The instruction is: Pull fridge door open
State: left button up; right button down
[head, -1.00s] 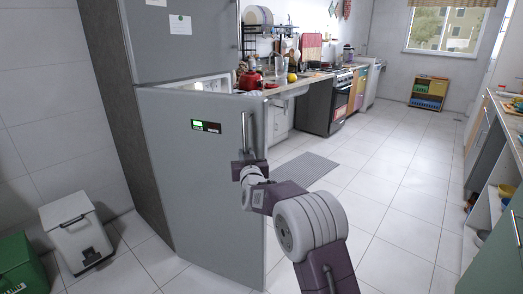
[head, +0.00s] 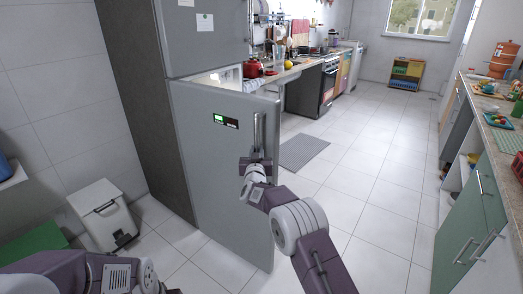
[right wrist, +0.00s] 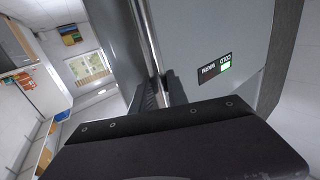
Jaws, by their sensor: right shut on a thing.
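The grey fridge door (head: 215,165) is the lower door of a tall fridge. My right gripper (head: 256,163) is shut on the lower part of this handle. In the right wrist view, the handle (right wrist: 145,35) runs down between the fingers (right wrist: 162,92), beside a small display (right wrist: 216,68). My left arm shows at the bottom left of the head view; its fingertips are out of the picture.
The upper fridge door (head: 205,40) looks shut. A white bin (head: 103,213) and a green box (head: 32,245) stand on the floor at left. A counter with a red kettle (head: 253,68) lies behind the door. Green cabinets (head: 470,220) line the right.

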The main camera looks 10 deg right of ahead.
jog(key=shift+a+r, duration=0.25)
jog(key=shift+r, duration=0.1)
jog(key=c, duration=1.6)
grip_release()
jog(key=o, duration=0.3)
jog(key=shift+w+a+f, duration=0.1)
jog(key=shift+a, duration=0.05)
jog(key=s+a+b, duration=0.1)
jog(key=s, duration=0.8)
jog(key=shift+a+f, duration=0.15)
jog(key=shift+a, duration=0.05)
